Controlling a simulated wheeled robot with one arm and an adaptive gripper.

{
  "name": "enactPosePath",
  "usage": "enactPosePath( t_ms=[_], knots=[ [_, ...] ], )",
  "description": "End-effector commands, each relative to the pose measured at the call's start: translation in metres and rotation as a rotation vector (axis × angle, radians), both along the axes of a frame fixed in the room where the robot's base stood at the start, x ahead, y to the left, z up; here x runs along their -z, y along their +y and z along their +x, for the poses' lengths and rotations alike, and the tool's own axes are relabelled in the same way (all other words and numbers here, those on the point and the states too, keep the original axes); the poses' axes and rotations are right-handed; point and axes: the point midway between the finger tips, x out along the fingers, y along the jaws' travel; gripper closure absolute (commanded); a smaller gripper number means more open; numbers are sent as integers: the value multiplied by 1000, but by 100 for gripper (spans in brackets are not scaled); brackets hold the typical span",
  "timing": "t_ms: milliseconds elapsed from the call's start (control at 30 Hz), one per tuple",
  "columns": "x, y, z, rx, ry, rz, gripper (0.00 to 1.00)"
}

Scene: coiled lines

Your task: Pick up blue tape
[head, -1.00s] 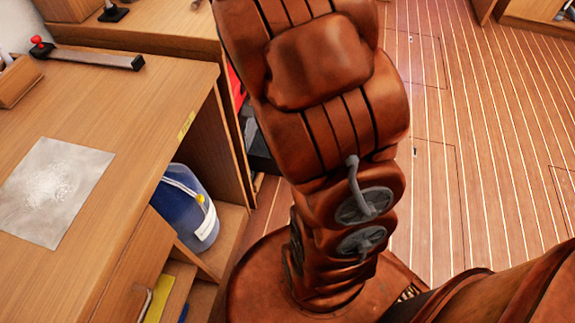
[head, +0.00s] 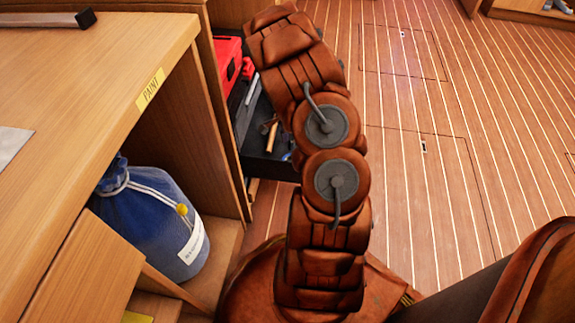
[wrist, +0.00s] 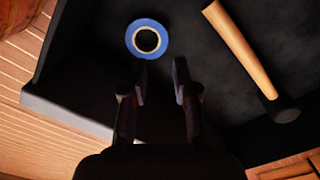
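The blue tape (wrist: 131,38) is a blue ring with a dark centre, lying flat in a dark drawer in the wrist view. My gripper (wrist: 162,75) is open and empty over the drawer. Its fingers point toward the tape, with the left fingertip just below the ring in the picture. I cannot tell the height between them. In the head view the gripper is hidden behind my arm, and the tape cannot be made out clearly.
A hammer (wrist: 241,50) with a wooden handle lies right of the tape. A blue bag (head: 150,215) sits on the left shelf. The plank floor at right is clear.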

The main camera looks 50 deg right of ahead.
Motion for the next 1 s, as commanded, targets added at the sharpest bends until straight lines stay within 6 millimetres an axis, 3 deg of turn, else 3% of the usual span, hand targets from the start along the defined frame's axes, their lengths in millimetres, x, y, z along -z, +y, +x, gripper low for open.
enactPosePath(
  t_ms=[467,733,1000],
  knots=[
    [41,0,1,7,0,2,71],
    [77,4,4,4,0,3,71],
    [80,4,4,3,0,2,71]
  ],
)
